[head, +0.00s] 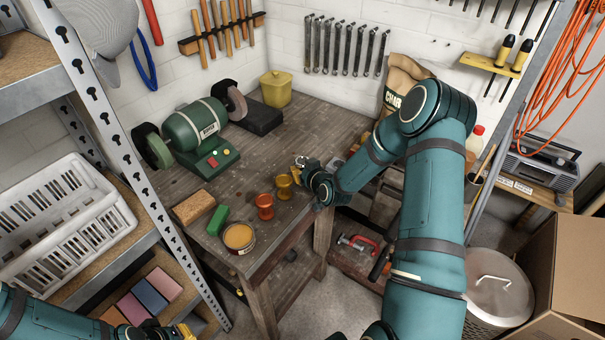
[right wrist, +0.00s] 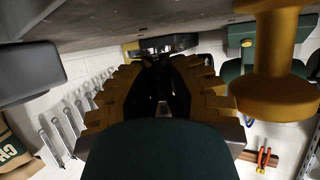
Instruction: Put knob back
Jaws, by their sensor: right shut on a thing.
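My right gripper (head: 303,168) is low over the right part of the workbench top, just right of a gold spool-shaped knob (head: 284,187). An orange spool-shaped knob (head: 265,206) stands nearer the bench's front. In the right wrist view, my right gripper's yellow-padded fingers (right wrist: 163,65) close around something dark, which I cannot make out. The gold knob (right wrist: 279,80) shows large beside these fingers, outside them. My left gripper (head: 182,332) is at the bottom left edge, mostly cut off, away from the bench.
A green bench grinder (head: 195,125) stands at the back left of the bench (head: 290,125). A yellow canister (head: 276,88) stands at the back. The bench middle is clear.

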